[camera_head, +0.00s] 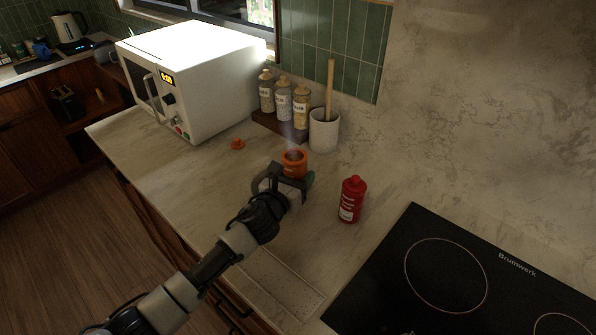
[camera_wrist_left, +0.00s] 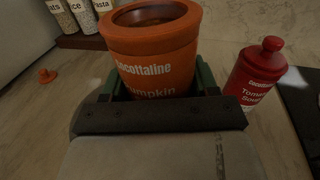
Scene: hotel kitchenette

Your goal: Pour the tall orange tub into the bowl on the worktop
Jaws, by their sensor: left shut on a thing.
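The orange tub (camera_head: 294,162) is upright with its top open; the wrist view shows the tub (camera_wrist_left: 155,45) with "Cocottaline" and "Pumpkin" on its side. A faint pale wisp shows above it in the head view. My left gripper (camera_head: 286,180) is shut around the tub, its green-edged fingers at either side. I cannot tell whether the tub's base touches the worktop (camera_head: 190,180). A small orange lid (camera_head: 238,143) lies on the worktop to the left, also in the wrist view (camera_wrist_left: 46,76). I see no bowl in either view. My right gripper is not in view.
A red bottle (camera_head: 351,199) stands right of the tub. Behind are labelled jars (camera_head: 284,99) on a dark stand and a white crock (camera_head: 323,131) with a wooden utensil. A microwave (camera_head: 195,75) is back left; a black hob (camera_head: 460,270) is front right.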

